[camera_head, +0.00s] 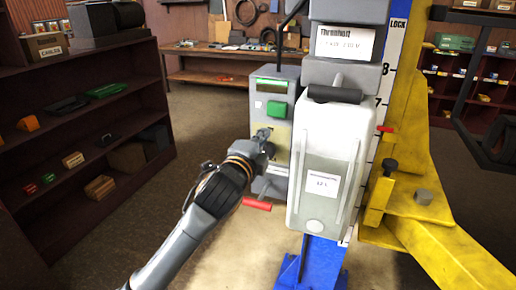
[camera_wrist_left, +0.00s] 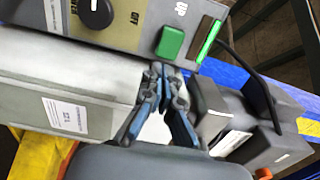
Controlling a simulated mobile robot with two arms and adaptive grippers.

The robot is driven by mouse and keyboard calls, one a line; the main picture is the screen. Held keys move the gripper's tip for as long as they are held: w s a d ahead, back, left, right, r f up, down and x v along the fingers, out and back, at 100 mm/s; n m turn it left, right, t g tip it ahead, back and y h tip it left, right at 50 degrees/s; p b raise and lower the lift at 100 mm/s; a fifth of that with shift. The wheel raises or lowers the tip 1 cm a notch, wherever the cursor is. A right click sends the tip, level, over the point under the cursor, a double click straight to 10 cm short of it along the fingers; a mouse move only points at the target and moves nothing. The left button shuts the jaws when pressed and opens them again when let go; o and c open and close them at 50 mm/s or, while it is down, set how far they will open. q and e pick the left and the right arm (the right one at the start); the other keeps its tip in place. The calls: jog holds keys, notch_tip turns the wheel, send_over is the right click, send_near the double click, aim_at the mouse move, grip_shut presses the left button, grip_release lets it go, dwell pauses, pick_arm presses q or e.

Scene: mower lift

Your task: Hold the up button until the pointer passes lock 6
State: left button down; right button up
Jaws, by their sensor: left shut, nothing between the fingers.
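The control box (camera_head: 279,78) stands left of the lift column. Its green button (camera_head: 276,109) sits on the front panel; the left wrist view shows this button (camera_wrist_left: 170,42) next to the label UP. My left gripper (camera_head: 263,136) is shut and empty in front of the panel, below the button. In the left wrist view its fingertips (camera_wrist_left: 161,70) are apart from the button in the picture. The red pointer (camera_head: 386,129) is beside the white LOCK scale (camera_head: 390,60), a little below the 7. My right gripper is out of view.
A grey-white tank (camera_head: 323,150) stands right of the box, near my left gripper. A black knob (camera_wrist_left: 97,12) marked OFF is on the panel. A yellow lift carriage (camera_head: 410,190) is at right, shelves (camera_head: 90,120) at left. A red bar (camera_head: 257,204) shows below the gripper.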

pick_arm(q)
jog(key=v, duration=0.3)
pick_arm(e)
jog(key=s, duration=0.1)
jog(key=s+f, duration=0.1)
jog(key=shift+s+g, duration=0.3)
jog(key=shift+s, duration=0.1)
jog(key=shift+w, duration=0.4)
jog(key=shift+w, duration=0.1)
